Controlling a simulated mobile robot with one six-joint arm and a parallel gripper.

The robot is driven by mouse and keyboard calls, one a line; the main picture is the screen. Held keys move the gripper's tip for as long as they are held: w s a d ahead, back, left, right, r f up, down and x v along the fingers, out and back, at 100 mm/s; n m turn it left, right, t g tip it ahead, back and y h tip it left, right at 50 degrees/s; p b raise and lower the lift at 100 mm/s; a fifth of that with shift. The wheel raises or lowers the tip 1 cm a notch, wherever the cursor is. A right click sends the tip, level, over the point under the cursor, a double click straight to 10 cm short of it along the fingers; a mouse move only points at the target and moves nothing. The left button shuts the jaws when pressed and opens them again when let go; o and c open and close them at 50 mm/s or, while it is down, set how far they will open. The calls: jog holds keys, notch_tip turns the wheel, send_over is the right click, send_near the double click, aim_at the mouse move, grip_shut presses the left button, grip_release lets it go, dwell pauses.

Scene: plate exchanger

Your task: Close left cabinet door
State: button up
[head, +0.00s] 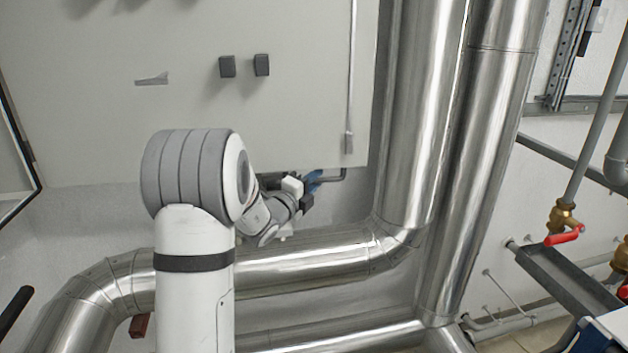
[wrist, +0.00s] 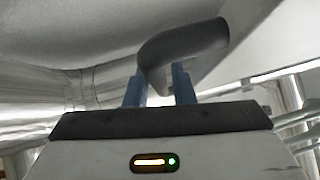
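A large light-grey cabinet panel (head: 300,110) fills the upper left of the head view; I cannot tell how far any door stands open.
Thick silver pipes (head: 425,120) stand right of the cabinet, close to my gripper. A horizontal silver pipe (head: 310,268) runs below my wrist. Two dark square knobs (head: 244,66) stick out of the panel. A red-handled valve (head: 564,232) is at the far right.

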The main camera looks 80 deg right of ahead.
jog(key=shift+c, duration=0.4)
grip_shut()
jog(key=shift+s, duration=0.1)
